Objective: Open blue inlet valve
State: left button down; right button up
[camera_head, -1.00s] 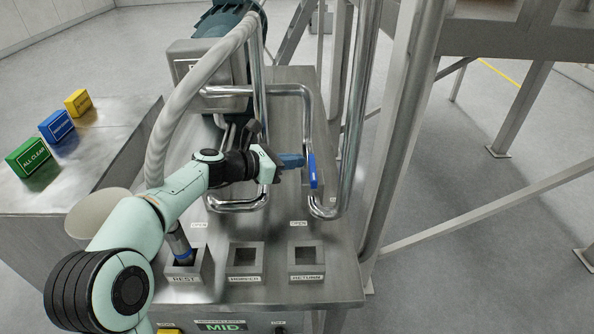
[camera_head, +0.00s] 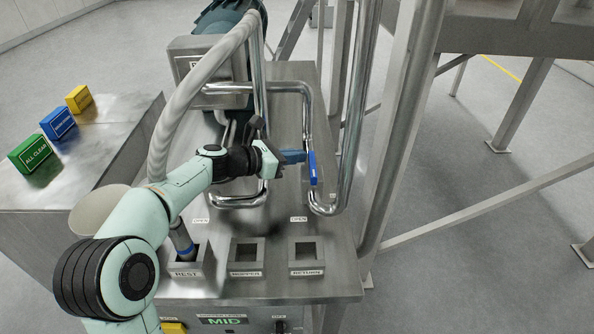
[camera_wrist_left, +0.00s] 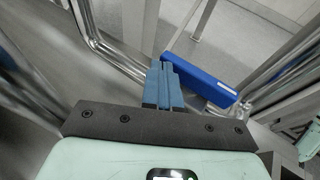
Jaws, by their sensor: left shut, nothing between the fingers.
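The blue valve handle (camera_head: 312,168) sits on the bent steel pipe at the right of the machine top. In the left wrist view the blue handle (camera_wrist_left: 200,80) lies just right of my fingertips, slanting down to the right. My left gripper (camera_head: 302,156) is shut and empty, its blue fingers close to the handle's left side. In the left wrist view the fingers (camera_wrist_left: 160,68) are together; I cannot tell whether they touch the handle. My right gripper is not in view.
Steel pipes (camera_head: 358,110) rise right of the handle. A grey hose (camera_head: 165,135) arches at the left. Sockets marked REST, HOPPER (camera_head: 247,256) and RETURN (camera_head: 306,256) stand in front. Green (camera_head: 33,153), blue (camera_head: 58,123) and yellow (camera_head: 79,98) blocks sit on the left bench.

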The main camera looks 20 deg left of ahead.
pick_arm(q)
jog(key=v, duration=1.3)
jog(key=shift+b, duration=0.45)
jog(key=shift+s+a+r, duration=0.1)
